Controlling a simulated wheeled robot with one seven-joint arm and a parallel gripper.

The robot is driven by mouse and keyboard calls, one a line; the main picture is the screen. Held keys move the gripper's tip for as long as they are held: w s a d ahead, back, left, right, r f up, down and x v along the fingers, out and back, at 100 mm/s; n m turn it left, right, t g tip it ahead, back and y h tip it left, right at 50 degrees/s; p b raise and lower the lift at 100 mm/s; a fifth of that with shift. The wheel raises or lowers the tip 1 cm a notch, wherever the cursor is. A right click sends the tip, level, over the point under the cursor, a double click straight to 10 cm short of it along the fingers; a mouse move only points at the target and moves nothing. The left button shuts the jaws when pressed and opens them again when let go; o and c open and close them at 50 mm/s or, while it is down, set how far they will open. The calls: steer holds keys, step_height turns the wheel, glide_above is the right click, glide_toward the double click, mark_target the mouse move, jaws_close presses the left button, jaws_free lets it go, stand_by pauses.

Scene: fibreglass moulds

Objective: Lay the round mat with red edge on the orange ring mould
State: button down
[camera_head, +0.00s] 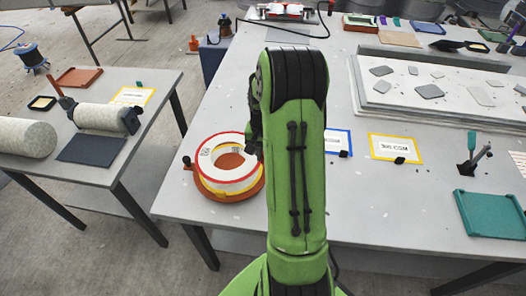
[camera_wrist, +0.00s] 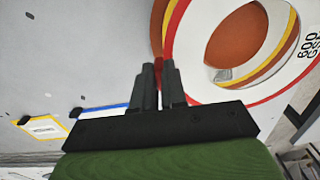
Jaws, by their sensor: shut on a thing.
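The round mat with red edge (camera_head: 207,166) is a white ring with a central hole and dark print. My gripper (camera_wrist: 164,68) is shut on its rim, and the mat (camera_wrist: 205,68) extends to the right in the wrist view. The orange ring mould (camera_head: 217,197) lies below it on the big table, near the front left edge. A yellow edge shows between mat and mould, and through the mat's hole. I cannot tell whether the mat touches what lies beneath. In the head view my arm hides the fingertips.
White cards with a blue border (camera_head: 338,142) and a yellow border (camera_head: 395,149) lie right of my arm. A large white slab (camera_head: 440,88) lies behind them. A teal tray (camera_head: 490,216) is at the right. A side table (camera_head: 92,178) with rolls stands left, across a gap.

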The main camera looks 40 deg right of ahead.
steer(key=shift+f+b, duration=2.1)
steer(key=shift+f, duration=1.05)
steer(key=c, duration=1.1)
jaws_free()
steer(key=shift+r, duration=0.1)
step_height(320, 180, up, 16)
steer(key=p, duration=0.3)
steer(key=shift+f, duration=0.2)
